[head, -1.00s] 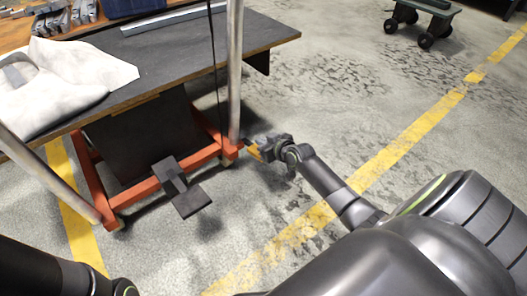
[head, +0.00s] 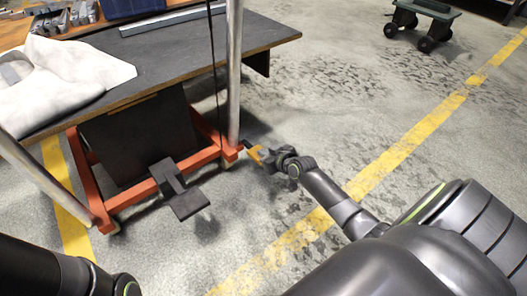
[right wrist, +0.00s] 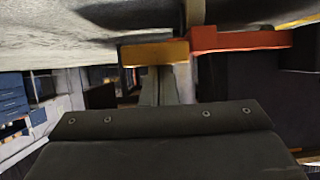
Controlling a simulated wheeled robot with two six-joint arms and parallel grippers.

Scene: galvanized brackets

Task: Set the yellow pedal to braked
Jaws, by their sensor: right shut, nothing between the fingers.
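The yellow pedal (head: 255,154) is a small piece by the right front corner of the orange cart frame (head: 148,187). In the right wrist view the pedal (right wrist: 153,53) is a yellow bar beside an orange frame part (right wrist: 238,40). My right gripper (head: 268,157) is shut and empty, just right of the pedal; I cannot tell whether it touches it. The pedal's tilt is hard to read. My left arm shows at the lower left, but its gripper is out of view.
A dark flat foot piece (head: 189,203) juts from the cart's front bar. The cart's dark tabletop (head: 190,48) carries a white cloth (head: 60,80), and a metal post (head: 234,80) stands near the pedal. The floor to the right is open, with a yellow line (head: 395,155).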

